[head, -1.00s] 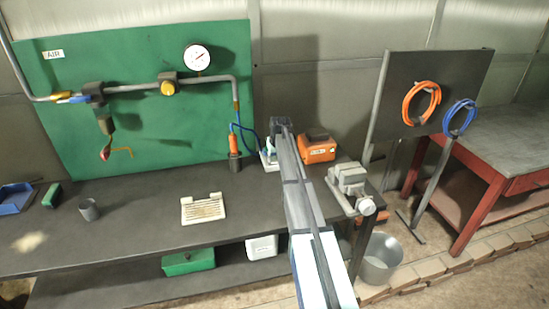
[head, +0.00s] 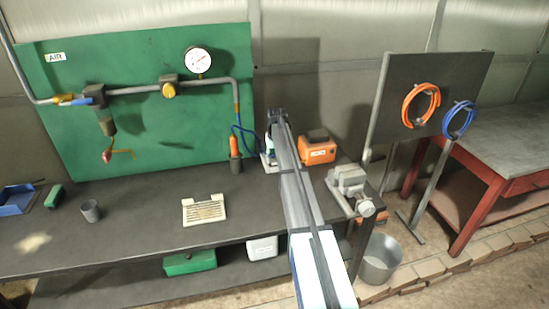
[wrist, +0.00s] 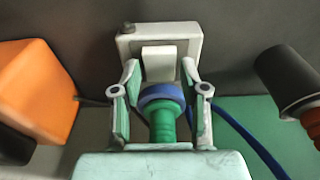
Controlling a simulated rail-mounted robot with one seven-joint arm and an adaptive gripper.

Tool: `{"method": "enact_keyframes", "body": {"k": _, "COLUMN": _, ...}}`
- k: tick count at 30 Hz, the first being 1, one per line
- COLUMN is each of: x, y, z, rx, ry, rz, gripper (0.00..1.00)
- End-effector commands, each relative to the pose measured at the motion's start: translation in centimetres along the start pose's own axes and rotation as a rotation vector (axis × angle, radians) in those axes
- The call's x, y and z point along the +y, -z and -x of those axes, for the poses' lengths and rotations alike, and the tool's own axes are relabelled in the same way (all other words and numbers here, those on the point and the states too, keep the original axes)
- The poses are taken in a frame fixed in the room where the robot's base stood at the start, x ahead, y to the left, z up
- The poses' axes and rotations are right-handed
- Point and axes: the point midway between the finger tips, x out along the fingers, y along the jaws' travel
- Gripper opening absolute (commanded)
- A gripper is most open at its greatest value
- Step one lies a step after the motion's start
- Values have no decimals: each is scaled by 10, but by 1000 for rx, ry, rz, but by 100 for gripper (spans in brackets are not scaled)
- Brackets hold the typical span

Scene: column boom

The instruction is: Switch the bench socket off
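The bench socket (wrist: 185,38) shows in the wrist view as a pale grey box with a lighter raised rocker-like piece (wrist: 158,64) on it. A green ribbed plug-like part with a blue collar (wrist: 160,96) stands just below that piece in the picture. My gripper (wrist: 160,80) is open, with one finger on each side of the collar and the light piece. I cannot tell whether a finger touches them. In the head view the socket (head: 265,163) is mostly hidden behind my arm, and my fingertips are hard to make out there.
An orange box (head: 317,149) stands close beside the socket, with a vise (head: 350,185) nearer the bench's right end. An orange-handled tool in a dark holder (head: 235,160) stands on the other side. A blue cable (wrist: 240,142) runs close by. The bench's middle holds a cream slotted tray (head: 204,210).

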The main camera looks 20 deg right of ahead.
Motion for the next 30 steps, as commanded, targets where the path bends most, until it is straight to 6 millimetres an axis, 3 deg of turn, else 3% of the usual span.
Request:
{"method": "enact_keyframes", "body": {"k": 14, "x": 0, "y": 0, "z": 8, "rx": 2, "ry": 0, "rz": 0, "gripper": 60}}
{"method": "enact_keyframes", "body": {"k": 30, "x": 0, "y": 0, "z": 100, "rx": 2, "ry": 0, "rz": 0, "gripper": 60}}
